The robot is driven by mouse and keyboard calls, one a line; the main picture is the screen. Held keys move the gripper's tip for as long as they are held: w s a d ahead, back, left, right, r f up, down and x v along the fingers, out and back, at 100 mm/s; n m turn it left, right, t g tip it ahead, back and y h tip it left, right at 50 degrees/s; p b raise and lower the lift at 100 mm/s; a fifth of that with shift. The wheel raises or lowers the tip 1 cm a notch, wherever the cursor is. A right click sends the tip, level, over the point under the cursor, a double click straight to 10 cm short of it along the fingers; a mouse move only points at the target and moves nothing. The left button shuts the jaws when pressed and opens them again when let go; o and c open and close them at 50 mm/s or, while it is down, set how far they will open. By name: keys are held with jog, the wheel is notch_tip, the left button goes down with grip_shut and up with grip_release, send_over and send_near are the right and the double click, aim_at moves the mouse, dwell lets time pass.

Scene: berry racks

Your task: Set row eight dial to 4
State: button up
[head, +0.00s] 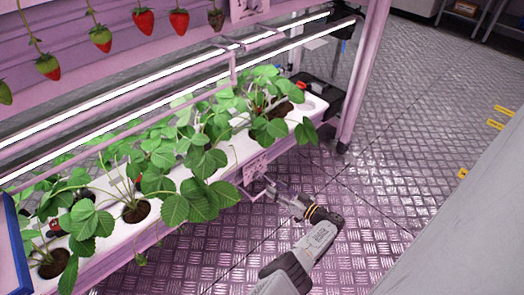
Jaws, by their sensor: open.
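My gripper (272,189) is low in front of the white planting trough, with its fingers pointing up and left toward the trough's front face. It is open, and I see nothing between its fingers. A small pale plate with markings (255,168) hangs on the front of the trough, just above and left of the fingertips. I cannot make out a dial, its setting or a row number. Whether the fingers touch anything at the plate is too small to tell.
The white trough (312,103) holds several leafy strawberry plants (200,160). Lit bars (165,88) run above it, and strawberries (144,20) hang higher. A rack post (362,70) stands right of the trough. The metal floor (415,125) to the right is clear.

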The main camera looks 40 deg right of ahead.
aim_at(260, 177)
jog(key=w, duration=0.3)
jog(key=w+a, duration=0.1)
jog(key=w, duration=0.3)
jog(key=shift+a, duration=0.2)
jog(key=shift+s, duration=0.1)
jog(key=shift+c, duration=0.5)
grip_shut()
